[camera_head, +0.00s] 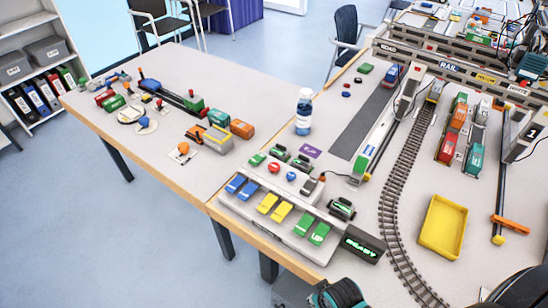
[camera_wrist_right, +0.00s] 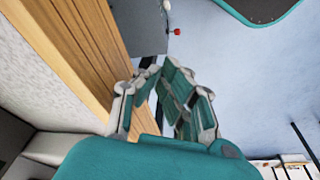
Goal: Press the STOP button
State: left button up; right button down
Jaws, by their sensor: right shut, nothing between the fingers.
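A light control panel (camera_head: 262,224) lies at the near edge of the right table. A small round red button (camera_head: 274,167) and a blue button (camera_head: 291,176) sit on its back part. Their lettering is too small to read, so I cannot confirm which is STOP. Blue, yellow and green rocker keys line its front. My right gripper (camera_wrist_right: 160,66) is shut and empty in the right wrist view, beside a wooden table edge (camera_wrist_right: 92,35) with floor beyond. No button shows in that view. My left gripper is not in view.
A dark READY display (camera_head: 362,245) stands right of the panel. A blue bottle (camera_head: 304,112) stands behind it. Curved rails (camera_head: 393,205), a yellow tray (camera_head: 443,227) and gantry posts fill the right.

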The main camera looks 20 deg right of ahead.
notch_tip(320, 180, up, 12)
jog(key=w+p, duration=0.2)
notch_tip(320, 180, up, 13)
jog(key=n+t+y+p, duration=0.25)
jog(key=n+t, duration=0.35)
jog(key=n, duration=0.5)
send_over(272, 167)
jog(key=shift+r+y, duration=0.25)
jog(key=shift+r, duration=0.05)
jog(key=shift+f, duration=0.15)
notch_tip(272, 167, down, 7)
jog(key=b, duration=0.7)
jog(key=shift+f+b, duration=0.5)
jog(key=shift+f, duration=0.35)
jog(key=shift+f, duration=0.1)
